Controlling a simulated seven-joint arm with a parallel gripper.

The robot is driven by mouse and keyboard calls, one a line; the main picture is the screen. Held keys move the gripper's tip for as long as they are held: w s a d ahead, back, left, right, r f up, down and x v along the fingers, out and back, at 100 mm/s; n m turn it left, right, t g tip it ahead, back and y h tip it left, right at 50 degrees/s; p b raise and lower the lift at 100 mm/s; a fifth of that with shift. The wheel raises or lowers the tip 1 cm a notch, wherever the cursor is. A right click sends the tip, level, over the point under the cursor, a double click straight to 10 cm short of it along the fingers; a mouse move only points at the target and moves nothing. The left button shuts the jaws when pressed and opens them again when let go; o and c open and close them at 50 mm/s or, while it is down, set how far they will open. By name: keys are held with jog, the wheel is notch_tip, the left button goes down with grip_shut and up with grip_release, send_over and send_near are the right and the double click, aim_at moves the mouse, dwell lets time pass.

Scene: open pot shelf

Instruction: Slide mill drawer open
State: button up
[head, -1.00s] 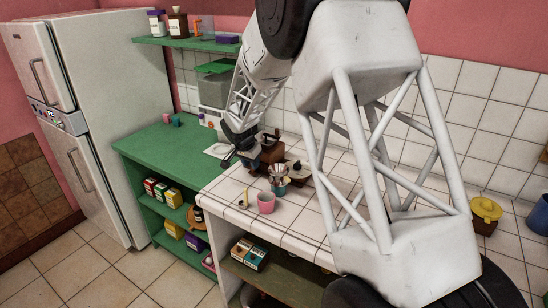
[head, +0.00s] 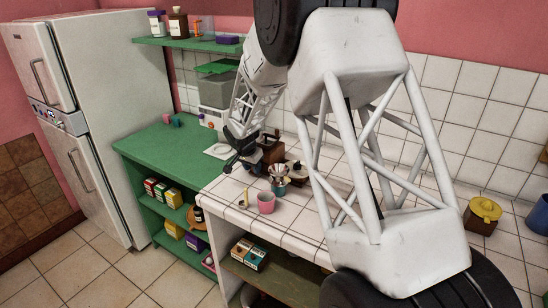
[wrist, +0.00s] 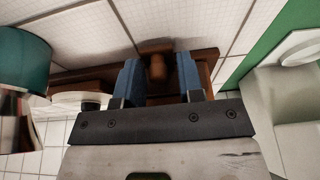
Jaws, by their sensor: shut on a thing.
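The brown wooden mill (head: 270,152) stands on the white tiled counter, partly behind other items in the head view. In the wrist view its brown wood (wrist: 207,62) spans behind the fingers, with a small round wooden drawer knob (wrist: 157,67) between them. My gripper (wrist: 158,78) has two blue fingers, one on each side of the knob, and is shut on it. In the head view my gripper (head: 238,164) is low at the mill's left front. How far the drawer stands out from the mill is too small to tell.
A white paper or plate (head: 218,151) lies on the green counter (head: 150,150) to the left.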

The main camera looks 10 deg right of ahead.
aim_at(243, 187)
jog(key=shift+s+d+f, duration=0.1)
jog(key=shift+s+f, duration=0.1)
jog(key=shift+f, duration=0.25)
jog(key=shift+s+d+f, duration=0.1)
jog(key=shift+s+f, duration=0.1)
jog(key=shift+f, duration=0.25)
jog(key=shift+c, duration=0.2)
jog(key=shift+o, duration=0.3)
jog(key=shift+s+a, duration=2.65)
jog(key=shift+a, duration=0.2)
jog(key=shift+s, duration=0.1)
jog(key=shift+o, duration=0.5)
jog(key=shift+w+r, duration=0.15)
jog(key=shift+r, duration=1.1)
jog(key=shift+w+r, duration=0.15)
jog(key=shift+r, duration=1.55)
